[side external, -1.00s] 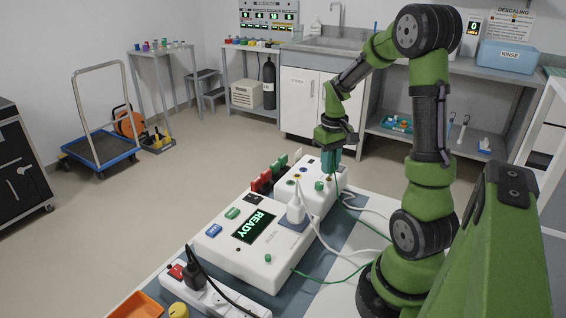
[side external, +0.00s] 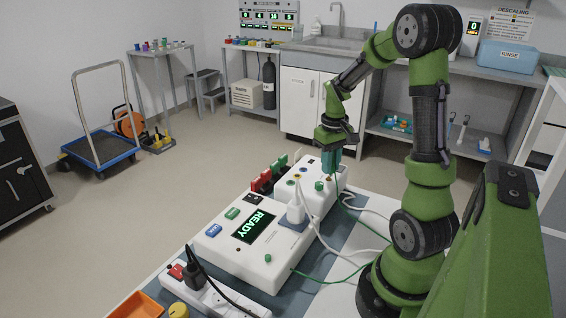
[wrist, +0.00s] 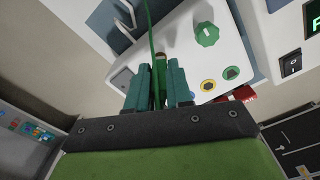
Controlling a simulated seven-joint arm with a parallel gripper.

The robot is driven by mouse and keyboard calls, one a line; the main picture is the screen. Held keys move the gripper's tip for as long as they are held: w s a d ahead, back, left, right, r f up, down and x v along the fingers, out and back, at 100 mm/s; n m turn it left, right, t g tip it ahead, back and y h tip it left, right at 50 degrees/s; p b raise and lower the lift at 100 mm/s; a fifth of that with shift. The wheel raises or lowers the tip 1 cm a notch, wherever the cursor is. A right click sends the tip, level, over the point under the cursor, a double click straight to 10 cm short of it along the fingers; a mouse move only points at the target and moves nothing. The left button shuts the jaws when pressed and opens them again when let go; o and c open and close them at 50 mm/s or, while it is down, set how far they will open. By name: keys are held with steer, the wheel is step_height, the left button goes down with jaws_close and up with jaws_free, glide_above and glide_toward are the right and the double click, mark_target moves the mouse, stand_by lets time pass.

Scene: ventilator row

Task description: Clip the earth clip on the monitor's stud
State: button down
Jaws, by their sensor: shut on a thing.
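My gripper (side external: 331,161) has teal fingers and points down over the far white box, which I take as the monitor (side external: 309,192). In the wrist view my gripper (wrist: 159,88) is shut on the green earth clip (wrist: 160,72), and a green lead runs up past it. A small brownish tip shows at the clip's end, close to the edge of the monitor (wrist: 178,48). I cannot tell whether this tip is the stud or part of the clip, or whether the clip touches the stud. The fingers hide part of the clip.
A green knob (wrist: 206,34) and coloured sockets sit beside the clip on the monitor. A white unit with a READY screen (side external: 254,228) stands nearer, with a white plug (side external: 296,210). A power strip (side external: 212,297) lies in front. White and green cables loop towards my base.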

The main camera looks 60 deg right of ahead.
steer(key=shift+f, duration=0.6)
stand_by(0.4)
steer(key=c, duration=0.9)
jaws_free()
steer(key=shift+c, duration=0.2)
steer(key=shift+r, duration=0.1)
step_height(320, 180, up, 16)
steer(key=s+a+f+n+t+y, duration=0.1)
steer(key=a+t, duration=0.6)
steer(key=a, duration=1.9)
steer(key=shift+s+a+f+n+y, duration=0.15)
steer(key=shift+s+a+n+y, duration=0.25)
steer(key=shift+s, duration=0.35)
